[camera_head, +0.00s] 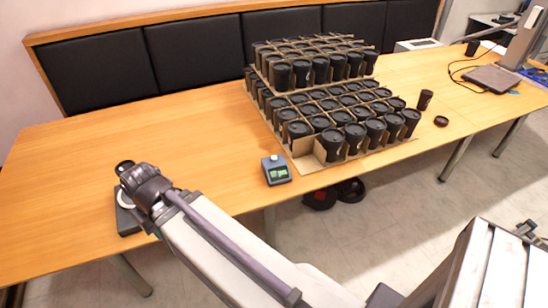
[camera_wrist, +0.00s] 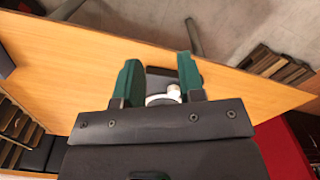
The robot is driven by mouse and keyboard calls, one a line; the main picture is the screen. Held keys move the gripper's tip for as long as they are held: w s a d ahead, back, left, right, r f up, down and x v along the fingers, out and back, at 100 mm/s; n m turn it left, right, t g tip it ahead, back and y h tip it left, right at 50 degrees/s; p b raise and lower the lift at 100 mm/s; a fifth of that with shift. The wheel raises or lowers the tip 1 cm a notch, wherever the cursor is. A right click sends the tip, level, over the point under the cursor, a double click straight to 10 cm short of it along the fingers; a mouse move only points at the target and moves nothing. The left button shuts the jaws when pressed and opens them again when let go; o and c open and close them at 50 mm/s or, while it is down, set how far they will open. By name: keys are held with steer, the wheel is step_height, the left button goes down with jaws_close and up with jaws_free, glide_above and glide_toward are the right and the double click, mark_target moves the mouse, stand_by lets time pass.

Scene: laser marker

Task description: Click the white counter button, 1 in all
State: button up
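The counter (camera_head: 277,173) is a small dark blue-grey box with a lit green display. It stands near the table's front edge in the head view, left of the cups' cardboard tray. Its white button (camera_head: 274,157) is on top. My gripper is at the left end of the table, well left of the counter; its fingers are not clear in the head view. In the wrist view my gripper (camera_wrist: 160,76) has two green fingers apart, with a white rounded part (camera_wrist: 163,97) and a dark plate (camera_wrist: 160,72) showing between or beyond them. The counter cannot be made out in the wrist view.
A dark flat device (camera_head: 127,222) with a white round part lies by my gripper. Stacked trays of black cups (camera_head: 335,105) stand right of the counter. A loose cup (camera_head: 425,99) and a lid (camera_head: 441,121) lie farther right. The table (camera_head: 205,130) is clear between my gripper and the counter.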

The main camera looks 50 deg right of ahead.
jaws_close()
stand_by(1.3)
